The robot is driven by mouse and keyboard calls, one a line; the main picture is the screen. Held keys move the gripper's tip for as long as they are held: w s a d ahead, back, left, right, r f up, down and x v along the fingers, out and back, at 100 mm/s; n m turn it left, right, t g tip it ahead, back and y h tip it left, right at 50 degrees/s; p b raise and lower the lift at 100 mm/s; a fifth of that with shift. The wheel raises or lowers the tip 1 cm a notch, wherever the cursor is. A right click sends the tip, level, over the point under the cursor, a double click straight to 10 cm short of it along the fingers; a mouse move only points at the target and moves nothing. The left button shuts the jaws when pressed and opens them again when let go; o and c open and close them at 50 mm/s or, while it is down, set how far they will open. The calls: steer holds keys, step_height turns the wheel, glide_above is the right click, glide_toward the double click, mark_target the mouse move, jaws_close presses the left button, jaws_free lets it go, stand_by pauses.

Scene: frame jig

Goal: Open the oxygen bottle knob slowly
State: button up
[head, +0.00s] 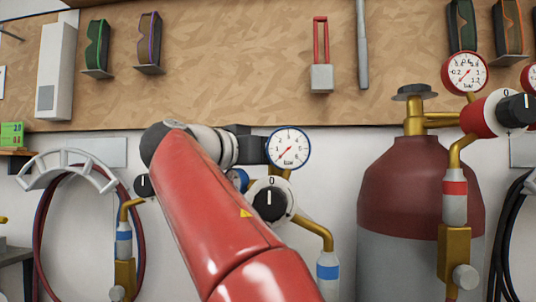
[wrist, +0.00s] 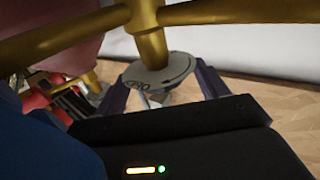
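In the wrist view, a grey round knob (wrist: 157,72) with an arrow and lettering sits on a brass stem. I take it for the oxygen bottle knob. My gripper (wrist: 160,80) has one finger on each side of it, and both fingertips seem to meet its rim. In the head view my gripper (head: 241,147) is beside a white gauge (head: 289,147). My red arm hides the knob and the oxygen bottle there. A black regulator knob (head: 269,204) marked 0 is below the gauge.
A red-topped bottle (head: 415,190) stands to the right, with its own grey top knob (head: 414,91), gauge (head: 464,72) and red regulator (head: 480,115). Brass pipes (wrist: 150,45) run close to my fingers. A wooden board (head: 220,50) holding tools is behind.

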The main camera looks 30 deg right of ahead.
steer(key=shift+o, duration=0.3)
steer(key=shift+a, duration=0.1)
steer(key=v, duration=0.7)
steer(key=shift+s+a+b, duration=0.15)
steer(key=shift+a+b, duration=0.15)
steer(key=shift+b, duration=0.15)
